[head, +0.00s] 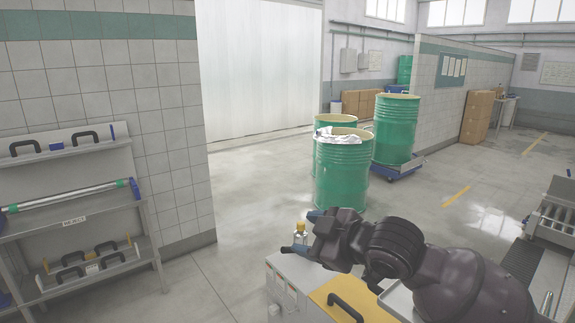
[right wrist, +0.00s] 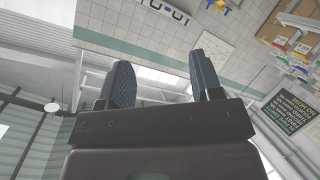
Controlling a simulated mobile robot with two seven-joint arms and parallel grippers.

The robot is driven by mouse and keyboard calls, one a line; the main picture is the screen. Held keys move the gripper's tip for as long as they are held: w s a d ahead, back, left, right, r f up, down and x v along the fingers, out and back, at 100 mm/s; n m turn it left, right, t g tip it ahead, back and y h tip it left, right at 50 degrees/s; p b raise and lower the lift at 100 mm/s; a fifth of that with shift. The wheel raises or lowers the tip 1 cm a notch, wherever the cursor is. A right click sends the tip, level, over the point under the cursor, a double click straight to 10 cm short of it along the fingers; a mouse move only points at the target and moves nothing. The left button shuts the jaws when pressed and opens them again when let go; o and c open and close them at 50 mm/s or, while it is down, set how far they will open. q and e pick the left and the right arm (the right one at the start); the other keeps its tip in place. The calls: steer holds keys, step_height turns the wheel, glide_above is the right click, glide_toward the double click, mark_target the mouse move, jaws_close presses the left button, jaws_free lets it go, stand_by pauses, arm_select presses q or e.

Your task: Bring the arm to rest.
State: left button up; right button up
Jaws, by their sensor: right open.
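My right arm comes in from the lower right of the head view, dark and bent. Its gripper (head: 307,232) points left, above the grey cabinet with the yellow top. In the right wrist view the two blue ribbed fingers of the right gripper (right wrist: 163,85) stand apart with nothing between them. My left gripper does not show in either view.
A shelf rack (head: 75,220) is at left. A roller conveyor (head: 555,217) is at right. Floor between is clear.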

steer(key=s+d+f+m+t+h, duration=0.25)
steer(key=d+f+m, duration=0.25)
steer(key=d+f, duration=0.35)
steer(key=s+d+f+m+t+h, duration=0.25)
steer(key=d+f+m+t, duration=0.2)
steer(key=d+f, duration=0.4)
steer(key=s+d+f+m+g+h, duration=0.2)
steer(key=s+d+f, duration=0.1)
steer(key=s+f, duration=0.7)
steer(key=s+d+f+m+g+h, duration=0.3)
steer(key=s+f, duration=0.6)
steer(key=f, duration=0.1)
steer(key=shift+s+d+f+m+g, duration=0.15)
steer(key=shift+s+f+m+g, duration=0.05)
steer(key=shift+s+m+g, duration=0.15)
